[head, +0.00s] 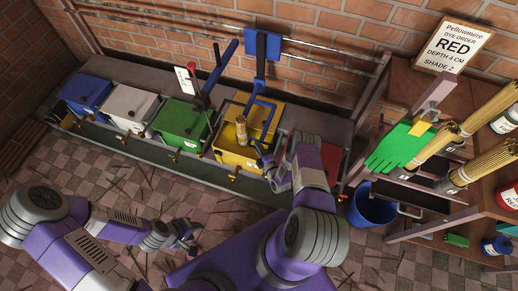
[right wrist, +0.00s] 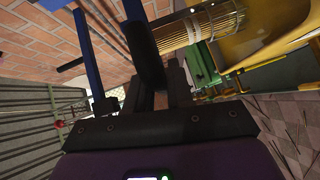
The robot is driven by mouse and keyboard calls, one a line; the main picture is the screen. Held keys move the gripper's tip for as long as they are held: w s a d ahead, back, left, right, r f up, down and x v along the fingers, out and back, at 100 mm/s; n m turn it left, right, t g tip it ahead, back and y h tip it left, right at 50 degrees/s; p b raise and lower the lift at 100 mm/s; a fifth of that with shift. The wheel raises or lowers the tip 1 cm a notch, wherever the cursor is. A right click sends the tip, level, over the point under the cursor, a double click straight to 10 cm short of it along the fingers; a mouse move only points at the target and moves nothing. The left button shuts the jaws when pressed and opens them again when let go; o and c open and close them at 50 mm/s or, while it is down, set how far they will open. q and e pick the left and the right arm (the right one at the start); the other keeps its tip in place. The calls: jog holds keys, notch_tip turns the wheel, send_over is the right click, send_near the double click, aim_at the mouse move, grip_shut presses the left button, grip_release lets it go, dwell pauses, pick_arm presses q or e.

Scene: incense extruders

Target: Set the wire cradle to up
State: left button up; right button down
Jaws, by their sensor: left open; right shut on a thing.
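The wire cradle is a blue frame (head: 261,112) hanging from a blue upright (head: 262,50) over the yellow vat (head: 238,158). A bundle of thin sticks (head: 241,130) sits at the cradle, low in the vat's mouth; it also shows in the right wrist view (right wrist: 205,27). My right gripper (head: 262,158) is at the vat's right front side. In the right wrist view it is shut on a dark rounded handle (right wrist: 145,52), close to blue bars (right wrist: 88,50). How the handle joins the cradle is hidden. My left gripper (head: 187,237) is open and empty above the floor.
Green (head: 180,128), white (head: 128,108) and blue (head: 85,93) vats stand in a row to the left, with taps in front. A blue bucket (head: 370,207) and a wooden rack with stick bundles (head: 490,165) stand right. An order sign (head: 453,47) reads RED, depth 4 cm.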

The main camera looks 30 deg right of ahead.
notch_tip(320, 180, up, 12)
jog(key=p, duration=0.9)
jog(key=shift+f, duration=0.2)
jog(key=c, duration=1.1)
grip_release()
jog(key=s+p, duration=0.2)
jog(key=s, duration=0.5)
jog(key=shift+s+a+r, duration=0.25)
jog(key=shift+a+r, duration=0.05)
jog(key=shift+r, duration=0.15)
